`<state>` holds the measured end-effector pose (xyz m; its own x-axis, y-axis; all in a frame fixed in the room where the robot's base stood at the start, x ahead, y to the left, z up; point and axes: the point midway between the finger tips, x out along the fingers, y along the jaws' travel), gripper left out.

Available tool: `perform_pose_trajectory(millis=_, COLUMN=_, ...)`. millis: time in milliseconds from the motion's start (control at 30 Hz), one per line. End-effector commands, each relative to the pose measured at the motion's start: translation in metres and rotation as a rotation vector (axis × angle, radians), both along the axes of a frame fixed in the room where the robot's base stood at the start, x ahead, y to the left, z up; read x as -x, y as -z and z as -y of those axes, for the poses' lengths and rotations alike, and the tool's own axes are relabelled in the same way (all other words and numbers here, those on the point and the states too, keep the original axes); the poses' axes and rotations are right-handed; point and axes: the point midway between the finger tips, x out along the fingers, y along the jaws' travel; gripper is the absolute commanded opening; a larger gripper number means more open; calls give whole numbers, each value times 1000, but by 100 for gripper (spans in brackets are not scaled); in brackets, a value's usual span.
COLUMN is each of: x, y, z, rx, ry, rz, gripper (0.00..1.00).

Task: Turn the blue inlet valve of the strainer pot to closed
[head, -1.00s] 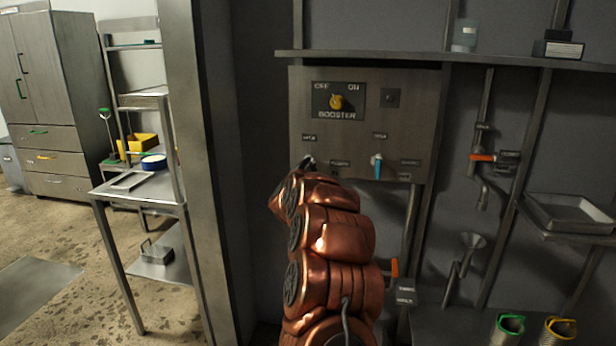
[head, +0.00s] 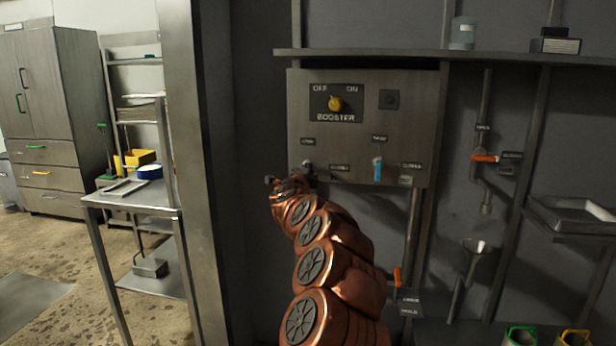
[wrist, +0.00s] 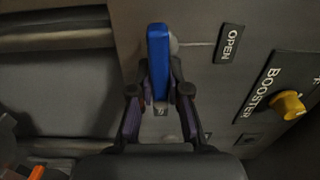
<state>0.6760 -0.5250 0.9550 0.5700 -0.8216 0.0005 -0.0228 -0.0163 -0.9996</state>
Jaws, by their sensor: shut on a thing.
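The blue valve lever (wrist: 158,60) stands between the two fingers of my gripper (wrist: 158,82) in the wrist view, and the gripper is shut on it. An OPEN label (wrist: 228,43) lies to the right of the lever there. In the head view my gripper is at the lower left of the steel valve panel (head: 350,165), and my wrist hides most of this lever. A label (head: 308,141) is above that spot and another (head: 340,167) is to its right. I cannot tell the lever's exact angle.
A second, light blue lever (head: 377,168) hangs down on the same panel. The yellow booster knob (head: 335,104) is above. An orange-handled valve (head: 485,158) is on the wall at right, and another orange handle (head: 397,277) is low beside my arm. A shelf (head: 420,57) juts out above.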

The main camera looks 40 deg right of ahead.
Motion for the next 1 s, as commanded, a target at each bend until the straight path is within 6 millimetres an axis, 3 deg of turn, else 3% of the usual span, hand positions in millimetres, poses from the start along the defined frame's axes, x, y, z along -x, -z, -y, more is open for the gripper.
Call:
perform_pose_trajectory(millis=600, x=-1, y=3, z=-1, rx=-29, ry=-3, rz=35, gripper=0)
perform_pose_trajectory(millis=633, x=-1, y=3, z=-1, rx=-29, ry=-3, rz=35, gripper=17)
perform_pose_trajectory(millis=800, x=0, y=2, z=-1, rx=-28, ry=-1, rz=34, gripper=34)
perform_pose_trajectory(millis=867, x=0, y=2, z=0, rx=-27, ry=-1, rz=35, gripper=41)
perform_pose_trajectory(millis=1000, x=0, y=1, z=0, rx=-26, ry=0, rz=34, gripper=42)
